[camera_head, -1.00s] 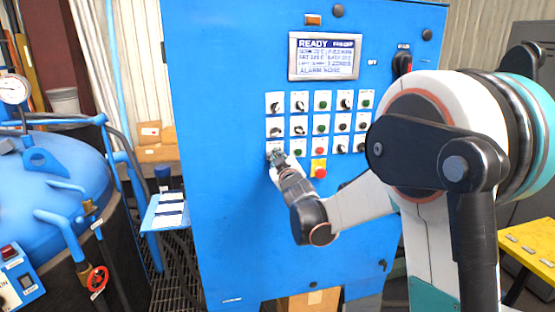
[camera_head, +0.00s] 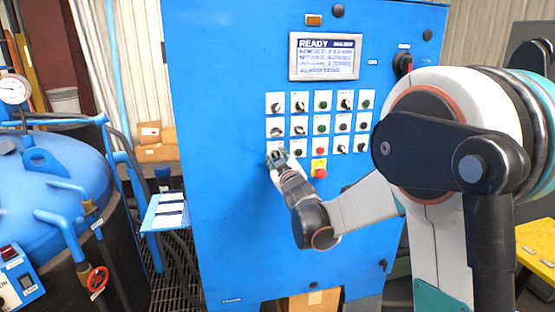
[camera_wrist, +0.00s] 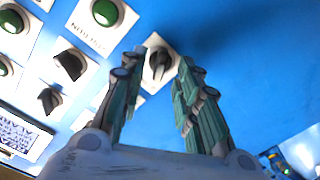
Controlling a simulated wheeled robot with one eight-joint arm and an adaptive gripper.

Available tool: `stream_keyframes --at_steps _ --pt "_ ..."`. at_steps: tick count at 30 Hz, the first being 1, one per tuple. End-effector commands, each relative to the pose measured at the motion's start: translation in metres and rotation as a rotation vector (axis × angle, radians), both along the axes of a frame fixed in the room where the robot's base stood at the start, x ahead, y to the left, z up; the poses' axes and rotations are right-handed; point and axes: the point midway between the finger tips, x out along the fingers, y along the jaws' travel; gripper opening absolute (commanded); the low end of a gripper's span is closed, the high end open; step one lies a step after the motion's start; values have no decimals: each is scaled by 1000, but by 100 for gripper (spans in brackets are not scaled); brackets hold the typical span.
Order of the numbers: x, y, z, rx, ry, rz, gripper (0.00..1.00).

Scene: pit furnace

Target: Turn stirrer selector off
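A black selector knob (camera_wrist: 158,63) on a white plate shows in the wrist view, between and just beyond my fingertips. Its label is hidden or unreadable, so I cannot confirm from text that it is the stirrer selector. My gripper (camera_wrist: 159,72) is open, with its green-grey fingers on either side of the knob; I cannot tell whether they touch it. In the head view my gripper (camera_head: 277,157) is at the bottom-left control of the blue panel and covers most of it.
The blue cabinet (camera_head: 225,220) carries rows of selectors and buttons, a red emergency button (camera_head: 320,172) on yellow and a display (camera_head: 325,57) reading READY. A green button (camera_wrist: 105,12) and other black selectors (camera_wrist: 70,63) sit close to my fingers. Blue vessel (camera_head: 50,170) stands left.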

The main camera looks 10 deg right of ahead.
Motion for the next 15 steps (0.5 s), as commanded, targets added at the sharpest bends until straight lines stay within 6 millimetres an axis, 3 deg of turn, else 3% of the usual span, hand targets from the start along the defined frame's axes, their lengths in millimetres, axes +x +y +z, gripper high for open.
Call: stream_keyframes --at_steps 9,15 --pt "-63 0 0 -1 0 0 30" --pt "-95 0 0 -1 0 0 30"
